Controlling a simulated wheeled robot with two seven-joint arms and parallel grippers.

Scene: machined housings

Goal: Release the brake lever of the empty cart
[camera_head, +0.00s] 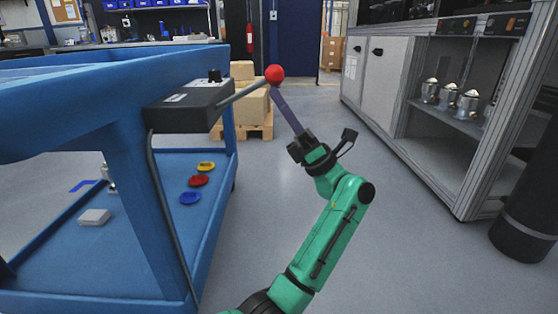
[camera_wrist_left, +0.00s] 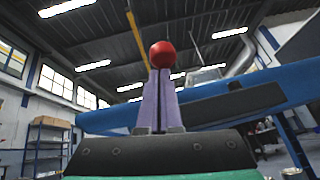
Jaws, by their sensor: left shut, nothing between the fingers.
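The blue cart (camera_head: 75,75) stands at the left. A dark box (camera_head: 190,105) is fixed to its corner, and the grey brake lever (camera_head: 240,92) sticks out from it to the right, angled slightly up. The lever ends in a red ball knob (camera_head: 275,74), which also shows in the wrist view (camera_wrist_left: 162,54). My left gripper (camera_head: 274,90) has its purple fingers shut and empty, pointing up at the knob. The fingertips (camera_wrist_left: 161,76) appear right at the knob's underside; I cannot tell whether they touch. My right gripper is not in view.
The cart's lower shelf holds yellow (camera_head: 206,166), red (camera_head: 198,180) and blue (camera_head: 190,198) discs and a pale block (camera_head: 94,217). Boxes on a pallet (camera_head: 252,132) stand behind. A grey cabinet (camera_head: 420,90) lines the right. The floor between is clear.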

